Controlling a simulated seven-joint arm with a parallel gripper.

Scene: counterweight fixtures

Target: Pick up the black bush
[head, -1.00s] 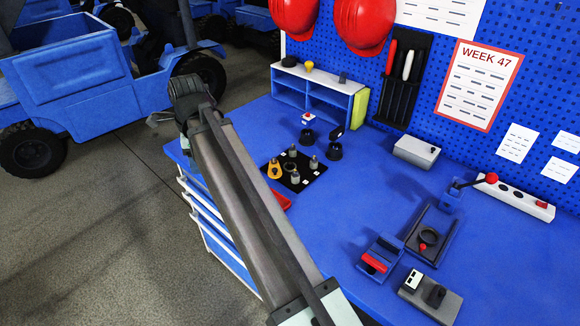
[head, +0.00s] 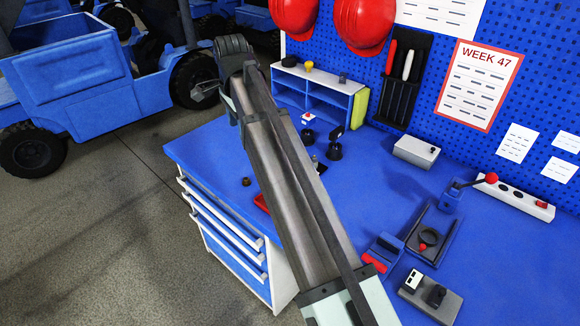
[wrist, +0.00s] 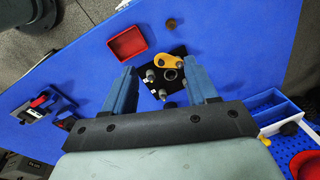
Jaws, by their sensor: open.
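A short dark round piece, which looks like the black bush (head: 246,181), stands alone on the blue bench near its left end. It also shows in the wrist view (wrist: 171,23), beyond my fingertips near the bench edge, apart from the other parts. My gripper (wrist: 161,72) is open, its two blue fingers spread above the bench with nothing held. Between and beyond the fingers is a black mat (wrist: 178,51) with a yellow-orange part (wrist: 168,60), a dark ring (wrist: 170,75) and small metal pieces. In the head view my arm hides most of the mat.
A red tray (wrist: 127,42) lies near the bush; my arm partly covers it in the head view. Dark round fixtures (head: 334,151) stand before a blue-and-white shelf (head: 316,95). Other fixtures, including a grey box (head: 416,151), occupy the right. Blue bench around the bush is clear.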

